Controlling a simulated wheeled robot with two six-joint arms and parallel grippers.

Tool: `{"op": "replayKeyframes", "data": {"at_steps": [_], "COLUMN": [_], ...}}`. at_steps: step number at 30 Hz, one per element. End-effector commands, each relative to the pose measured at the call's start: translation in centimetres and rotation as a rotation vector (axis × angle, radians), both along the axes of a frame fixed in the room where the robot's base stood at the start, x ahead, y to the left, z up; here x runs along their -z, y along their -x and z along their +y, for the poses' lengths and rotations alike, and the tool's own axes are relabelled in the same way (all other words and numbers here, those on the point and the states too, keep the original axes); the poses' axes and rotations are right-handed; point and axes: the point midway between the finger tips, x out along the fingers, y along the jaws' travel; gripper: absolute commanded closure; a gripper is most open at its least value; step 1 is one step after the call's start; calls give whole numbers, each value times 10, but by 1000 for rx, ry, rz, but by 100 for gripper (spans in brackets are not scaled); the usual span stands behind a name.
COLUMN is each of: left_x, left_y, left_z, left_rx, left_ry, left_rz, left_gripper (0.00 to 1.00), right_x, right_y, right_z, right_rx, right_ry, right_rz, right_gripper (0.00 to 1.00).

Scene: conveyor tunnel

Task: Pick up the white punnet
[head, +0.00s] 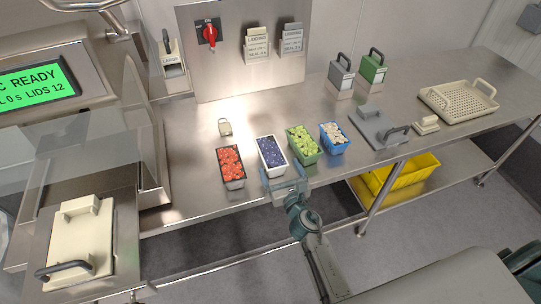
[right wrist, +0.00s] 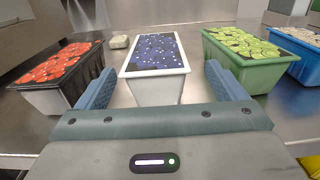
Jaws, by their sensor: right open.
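The white punnet (head: 271,156) stands upright on the steel bench, filled with dark blue fruit. It also shows in the right wrist view (right wrist: 155,88), straight ahead between the fingers. My right gripper (head: 285,177) is open at the front end of the white punnet. In the right wrist view the two blue-grey fingers (right wrist: 160,88) stand to the left and right of the punnet's near end, with gaps visible on both sides. My left gripper is not seen.
A black punnet (head: 231,167) of red fruit stands left of it. A green punnet (head: 303,144) and a blue punnet (head: 333,138) stand right. A small beige block (head: 225,127) lies behind. A yellow crate (head: 405,176) sits on the lower shelf.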

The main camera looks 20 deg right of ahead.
Motion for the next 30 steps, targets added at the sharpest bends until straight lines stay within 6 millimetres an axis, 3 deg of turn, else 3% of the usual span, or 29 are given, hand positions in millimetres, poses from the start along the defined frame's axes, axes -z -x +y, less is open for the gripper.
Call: {"op": "replayKeyframes", "data": {"at_steps": [12, 21, 23, 30], "left_x": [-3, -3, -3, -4], "left_y": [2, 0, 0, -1], "left_z": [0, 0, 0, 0], "left_rx": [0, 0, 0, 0], "left_ry": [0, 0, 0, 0], "left_rz": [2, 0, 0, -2], "left_gripper": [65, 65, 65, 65], "right_x": [-4, -4, -4, -4], "right_y": [-49, -55, -55, -55], "right_z": [5, 6, 6, 6], "right_rx": [1, 1, 1, 1], "right_ry": [-3, -2, -2, -3], "right_rz": [1, 2, 1, 1], "right_gripper": [9, 9, 17, 64]}}
